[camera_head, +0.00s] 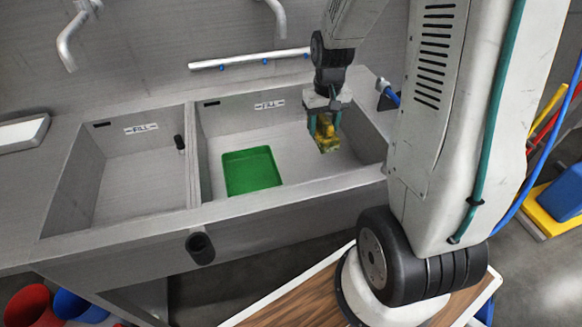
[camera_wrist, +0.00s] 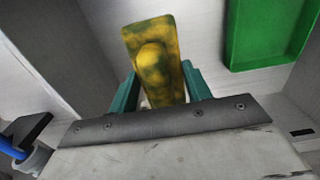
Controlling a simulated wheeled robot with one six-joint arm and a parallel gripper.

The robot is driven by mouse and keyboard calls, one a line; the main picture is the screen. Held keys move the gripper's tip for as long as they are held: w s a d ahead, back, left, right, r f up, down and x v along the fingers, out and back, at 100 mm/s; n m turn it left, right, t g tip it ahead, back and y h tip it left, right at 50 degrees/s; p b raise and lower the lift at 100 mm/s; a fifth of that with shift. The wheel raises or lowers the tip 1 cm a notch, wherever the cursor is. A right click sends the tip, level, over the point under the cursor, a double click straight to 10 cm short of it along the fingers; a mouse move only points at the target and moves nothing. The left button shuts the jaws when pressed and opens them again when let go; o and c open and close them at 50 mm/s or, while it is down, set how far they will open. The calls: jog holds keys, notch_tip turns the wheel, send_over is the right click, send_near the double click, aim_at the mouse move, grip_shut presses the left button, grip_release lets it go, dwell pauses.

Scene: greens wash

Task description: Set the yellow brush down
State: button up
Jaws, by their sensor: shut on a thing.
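The yellow brush (camera_head: 325,133) is a yellow block with dark green blotches, held over the right basin in the head view. It also shows in the wrist view (camera_wrist: 153,58), upright in the picture between two teal fingers. My gripper (camera_head: 323,121) is shut on it; its fingers press on both sides in the wrist view (camera_wrist: 160,86). I cannot tell whether the brush's lower end touches the basin floor. Its bristles are not clearly seen.
A green tray (camera_head: 251,171) lies in the right basin (camera_head: 212,135), left of the brush. The left basin (camera_head: 120,165) is empty. A white rail with blue hooks (camera_head: 250,60) runs along the back wall. Basin floor between tray and brush is clear.

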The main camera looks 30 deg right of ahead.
notch_tip(320, 180, down, 10)
jog(key=shift+f, duration=0.1)
dwell(0.4)
jog(key=o, duration=1)
jog(key=shift+f, duration=0.1)
jog(key=shift+o, duration=0.2)
notch_tip(320, 180, up, 12)
jog(key=s+a+r+n, duration=0.1)
jog(key=s+a+r, duration=0.55)
jog(key=r, duration=0.45)
jog(key=s+a+r+n, duration=0.1)
jog(key=s+a+r, duration=0.2)
jog(key=s, duration=0.3)
jog(key=s+a+r+n+t, duration=0.1)
jog(key=s+a+r, duration=0.2)
jog(key=s+a, duration=0.2)
jog(key=shift+s+a+r, duration=0.15)
jog(key=shift+s+r, duration=0.25)
jog(key=shift+s, duration=0.75)
